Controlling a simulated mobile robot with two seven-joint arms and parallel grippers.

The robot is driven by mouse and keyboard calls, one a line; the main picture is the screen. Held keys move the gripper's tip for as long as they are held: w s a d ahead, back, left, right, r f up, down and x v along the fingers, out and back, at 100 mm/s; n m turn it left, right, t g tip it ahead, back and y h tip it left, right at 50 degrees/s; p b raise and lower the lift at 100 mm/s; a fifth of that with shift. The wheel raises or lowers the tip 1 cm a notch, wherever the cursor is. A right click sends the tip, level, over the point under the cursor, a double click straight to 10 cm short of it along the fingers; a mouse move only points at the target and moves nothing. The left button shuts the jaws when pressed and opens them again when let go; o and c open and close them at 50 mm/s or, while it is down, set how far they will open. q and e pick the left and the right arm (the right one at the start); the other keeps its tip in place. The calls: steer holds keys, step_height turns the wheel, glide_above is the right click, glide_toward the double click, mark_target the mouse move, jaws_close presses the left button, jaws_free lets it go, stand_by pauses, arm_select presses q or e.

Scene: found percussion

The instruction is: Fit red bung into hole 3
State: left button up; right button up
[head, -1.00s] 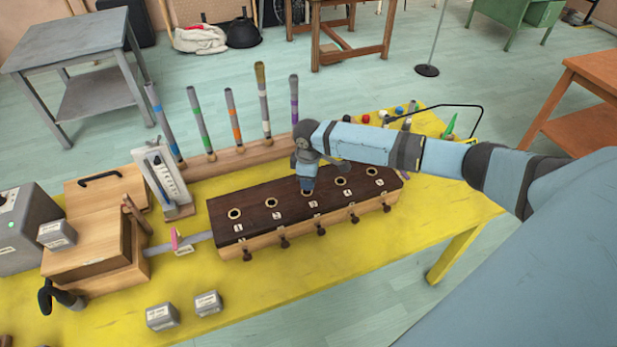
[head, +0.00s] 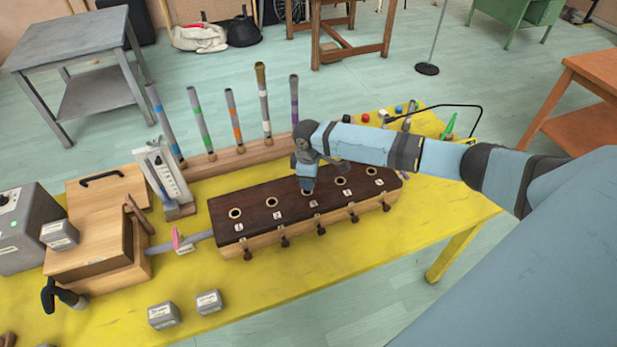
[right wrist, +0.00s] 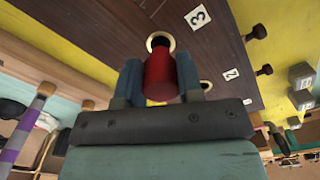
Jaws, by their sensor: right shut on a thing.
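The red bung (right wrist: 160,77) is between the two fingers of my right gripper (head: 307,187), which is shut on it in the right wrist view. The bung's far end is at the brass-ringed hole 3 (right wrist: 160,38), beside the label "3". I cannot tell whether its tip is inside the hole or just short of it. In the head view my gripper points down over the middle of the dark wooden chest (head: 257,225), hiding the bung and hole 3. Holes 1 (head: 235,213), 2 (head: 273,201), 4 (head: 340,181) and 5 (head: 371,171) look open. My left gripper is not in view.
A rack of banded tubes (head: 232,118) stands behind the chest. Wooden bellows boxes (head: 90,250) and a gauge (head: 163,180) are left. Small grey blocks (head: 163,315) lie in front. Small coloured pieces (head: 366,118) are at the back right. The yellow table is clear right of the chest.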

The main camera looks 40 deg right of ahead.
steer(key=shift+f+b, duration=0.45)
steer(key=shift+f, duration=1.25)
steer(key=o, duration=1)
steer(key=shift+f, duration=0.1)
step_height(320, 180, up, 14)
steer(key=shift+f+b, duration=0.1)
steer(key=shift+b, duration=0.4)
